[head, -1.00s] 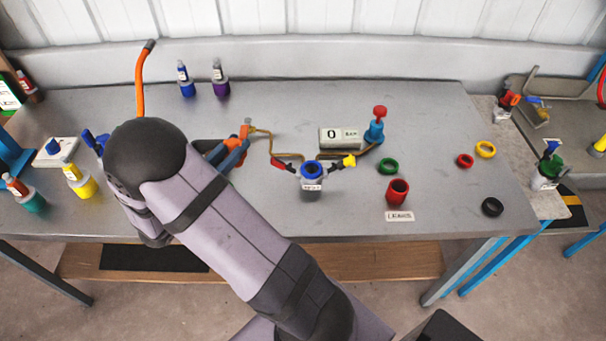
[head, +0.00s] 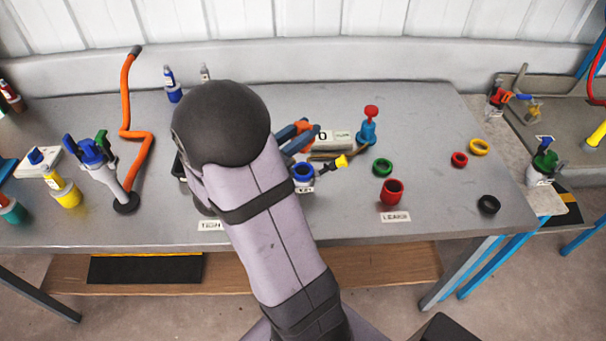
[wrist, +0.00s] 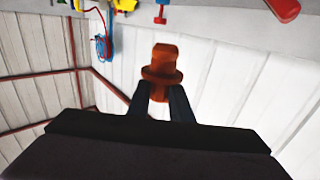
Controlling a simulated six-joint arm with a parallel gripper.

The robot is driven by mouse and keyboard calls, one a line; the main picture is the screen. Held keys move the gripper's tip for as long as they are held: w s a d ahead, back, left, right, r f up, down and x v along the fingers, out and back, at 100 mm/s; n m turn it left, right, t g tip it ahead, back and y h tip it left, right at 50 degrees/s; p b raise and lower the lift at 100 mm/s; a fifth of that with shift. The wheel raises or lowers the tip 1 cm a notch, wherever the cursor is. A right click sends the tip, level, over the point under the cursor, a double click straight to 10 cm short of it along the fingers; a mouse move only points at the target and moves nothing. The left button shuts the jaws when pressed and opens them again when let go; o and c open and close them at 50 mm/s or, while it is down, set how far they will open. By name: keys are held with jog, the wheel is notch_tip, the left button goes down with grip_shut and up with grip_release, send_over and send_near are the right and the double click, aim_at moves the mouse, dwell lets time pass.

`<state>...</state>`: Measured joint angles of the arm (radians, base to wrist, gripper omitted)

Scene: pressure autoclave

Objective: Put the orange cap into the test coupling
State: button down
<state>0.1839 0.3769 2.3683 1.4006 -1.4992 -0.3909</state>
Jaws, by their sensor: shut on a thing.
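The orange cap (wrist: 162,65) is held between the two dark fingers of my gripper (wrist: 164,100) in the wrist view, its flanged body sticking out beyond the tips. In the head view my gripper (head: 301,137) is above the middle of the table, with a bit of orange at its fingers. A grey coupling with a blue ring (head: 304,173) and a yellow handle (head: 341,162) stands just below the gripper in the picture. Its small label is hard to read; I take it for the test coupling. My arm hides its left side. The cap is apart from it.
A gauge box (head: 341,139) and a blue fitting with a red knob (head: 369,128) stand behind the coupling. A red cup (head: 392,192) and a green ring (head: 382,167) are to its right. An orange hose (head: 127,95) rises at the left.

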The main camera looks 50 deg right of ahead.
aim_at(303, 163)
jog(key=shift+f, duration=4.9)
jog(key=shift+f, duration=0.3)
jog(key=c, duration=1.9)
grip_release()
jog(key=shift+c, duration=0.2)
jog(key=o, duration=0.4)
jog(key=shift+c, duration=0.2)
jog(key=shift+w+r, duration=0.1)
jog(key=shift+r, duration=0.05)
